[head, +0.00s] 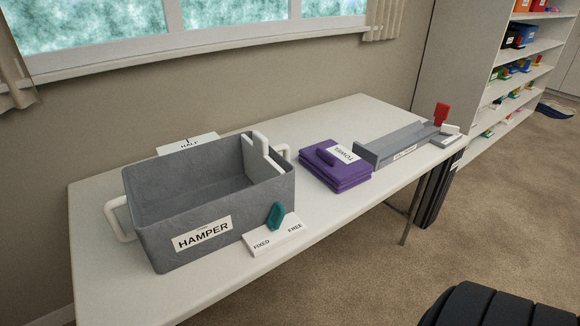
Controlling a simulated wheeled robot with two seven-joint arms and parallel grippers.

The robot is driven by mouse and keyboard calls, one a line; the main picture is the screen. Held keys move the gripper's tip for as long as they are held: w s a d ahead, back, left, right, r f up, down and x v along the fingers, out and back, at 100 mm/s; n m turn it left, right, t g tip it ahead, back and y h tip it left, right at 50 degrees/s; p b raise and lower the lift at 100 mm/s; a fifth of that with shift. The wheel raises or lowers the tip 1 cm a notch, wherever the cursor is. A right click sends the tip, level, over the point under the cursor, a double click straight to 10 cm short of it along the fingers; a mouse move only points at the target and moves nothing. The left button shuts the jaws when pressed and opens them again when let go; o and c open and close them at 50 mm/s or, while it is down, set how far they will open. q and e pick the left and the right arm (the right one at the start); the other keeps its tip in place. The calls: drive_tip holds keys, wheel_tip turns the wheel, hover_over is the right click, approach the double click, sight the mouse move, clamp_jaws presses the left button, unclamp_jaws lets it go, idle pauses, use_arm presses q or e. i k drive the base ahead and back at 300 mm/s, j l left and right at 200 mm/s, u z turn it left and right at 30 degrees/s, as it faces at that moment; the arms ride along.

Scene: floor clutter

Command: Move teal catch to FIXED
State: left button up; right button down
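The teal catch (275,216) stands up from a white label plate (276,240) at the front right of the grey hamper (160,238). The plate reads FIXED at its left end and FREE at its right end. The catch rises behind the lettering, roughly between the two words. I cannot tell exactly which position it is set to. Neither of my grippers is in view.
The hamper, with white handles, stands on a white table (310,248). A folded purple towel (335,178) lies to its right, then a grey tray (405,145) with a red upright piece (441,113). Shelves (515,75) stand far right.

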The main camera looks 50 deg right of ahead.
sight(277, 213)
drive_tip(key=z, duration=0.45)
drive_tip(key=l+z, duration=0.15)
drive_tip(key=z, duration=0.3)
drive_tip(key=i+z, duration=0.1)
drive_tip(key=z, duration=0.35)
